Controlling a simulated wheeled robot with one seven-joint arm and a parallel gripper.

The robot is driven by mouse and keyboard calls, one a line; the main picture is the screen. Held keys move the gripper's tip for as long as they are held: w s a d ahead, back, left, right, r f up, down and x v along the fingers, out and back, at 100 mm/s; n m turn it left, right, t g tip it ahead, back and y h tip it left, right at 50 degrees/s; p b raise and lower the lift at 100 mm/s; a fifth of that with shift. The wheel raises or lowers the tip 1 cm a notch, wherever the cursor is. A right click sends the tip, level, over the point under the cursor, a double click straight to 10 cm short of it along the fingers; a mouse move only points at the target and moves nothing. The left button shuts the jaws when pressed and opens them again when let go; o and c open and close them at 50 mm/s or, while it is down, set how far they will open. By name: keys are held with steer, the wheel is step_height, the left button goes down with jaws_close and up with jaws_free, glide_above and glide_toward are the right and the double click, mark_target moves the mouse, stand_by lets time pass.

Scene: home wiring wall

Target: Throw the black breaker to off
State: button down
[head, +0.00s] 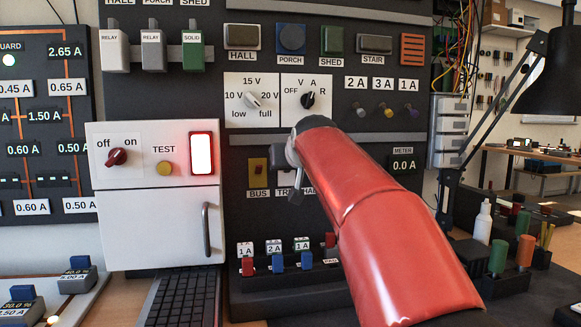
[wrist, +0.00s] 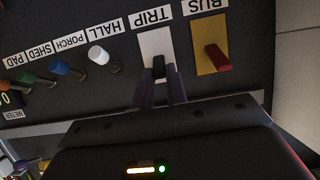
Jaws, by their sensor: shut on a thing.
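The black breaker (wrist: 158,68) is a small black lever on a white plate (wrist: 153,45) labelled TRIP, which appears upside down in the wrist view. My gripper (wrist: 162,82) has its two purple fingers on either side of this lever and is shut on it. In the head view my gripper (head: 296,190) is at the panel, just right of the BUS plate. There the arm and gripper hide the black lever, and the TRIP label is partly covered. I cannot tell the lever's exact throw position.
A red lever (wrist: 217,57) on a yellow BUS plate (wrist: 204,32) stands close beside the black one. On its other side is a white HALL knob (wrist: 98,54), then coloured knobs. A white cabinet (head: 152,230) with a handle stands left of my arm.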

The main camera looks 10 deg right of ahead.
mark_target(288, 172)
steer(key=shift+s+f+t+b, duration=0.15)
steer(key=shift+f+t+b, duration=0.5)
steer(key=shift+b, duration=1.45)
steer(key=shift+s+f+t+b, duration=0.15)
steer(key=shift+f+t+b, duration=0.5)
steer(key=shift+b, duration=1.45)
steer(key=b, duration=0.2)
steer(key=t+b, duration=0.1)
steer(key=b, duration=0.1)
steer(key=shift+f+t, duration=0.25)
steer(key=shift+t, duration=0.05)
steer(key=t+b, duration=0.2)
steer(key=b, duration=0.1)
steer(key=shift+d+f, duration=0.1)
steer(key=shift+f, duration=0.1)
steer(key=shift+d+f+t+b, duration=0.1)
steer(key=shift+f+t+b, duration=0.05)
steer(key=shift+t+b, duration=0.45)
steer(key=shift+w+f+t, duration=0.15)
steer(key=shift+f+t, duration=0.3)
steer(key=shift+t, duration=0.75)
steer(key=shift+a, duration=0.2)
steer(key=c, duration=1.4)
jaws_free()
steer(key=shift+c, duration=0.2)
steer(key=shift+o, duration=0.2)
